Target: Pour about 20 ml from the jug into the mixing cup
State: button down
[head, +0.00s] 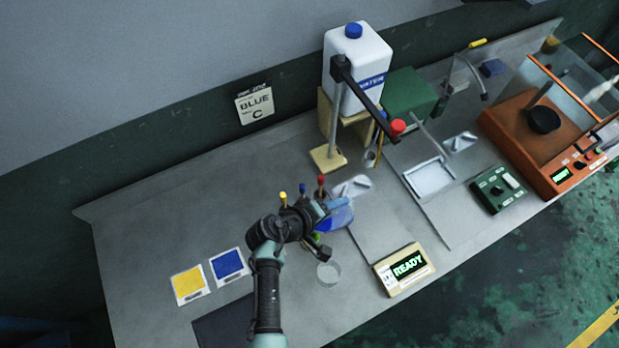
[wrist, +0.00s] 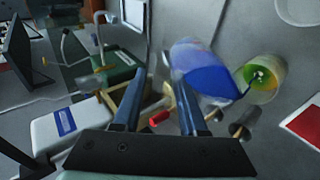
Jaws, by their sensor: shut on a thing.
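My gripper (head: 322,208) is shut on the jug (head: 341,216), which is clear with blue liquid inside. In the wrist view the jug (wrist: 204,72) lies beyond the right finger and is tilted, its blue liquid reaching toward a small cup with yellow-green contents (wrist: 271,84). This cup, apparently the mixing cup, is mostly hidden by my gripper in the head view. The grip point on the jug is not clear.
A clear round vessel (head: 328,273) stands in front of my gripper. A display reading READY (head: 406,268) is to its right. Yellow (head: 187,284) and blue (head: 229,265) cards lie left. A lamp-like stand (head: 329,158) and water container (head: 356,62) stand behind.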

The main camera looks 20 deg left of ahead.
aim_at(353, 206)
jog(key=shift+w+d+g+y+p, duration=0.35)
jog(key=shift+w+d+g+y, duration=0.45)
jog(key=shift+g, duration=0.4)
jog(key=shift+w+a, duration=0.1)
jog(key=shift+a, duration=0.05)
jog(key=shift+f, duration=0.1)
jog(key=shift+w+d+f+g+y+b, duration=0.4)
jog(key=shift+f+b, duration=0.3)
jog(key=shift+f, duration=0.2)
jog(key=shift+w+d+f+g+y+b, duration=0.25)
jog(key=shift+w+d+f+g+b, duration=0.25)
jog(key=shift+f, duration=0.4)
jog(key=shift+w+d+f+g+y+b, duration=0.3)
jog(key=shift+w+f+b, duration=0.2)
jog(key=shift+f+b, duration=0.4)
jog(key=w+g+y+b, duration=0.1)
jog(key=b, duration=0.1)
jog(key=w+d+f+g+b, duration=0.1)
jog(key=b, duration=0.2)
jog(key=w+d+g+y+b, duration=0.1)
jog(key=b, duration=0.1)
jog(key=shift+w+d+f+m+y+b, duration=0.15)
jog(key=shift+d+f+m+y+b, duration=0.05)
jog(key=shift+f+m+y+b, duration=0.2)
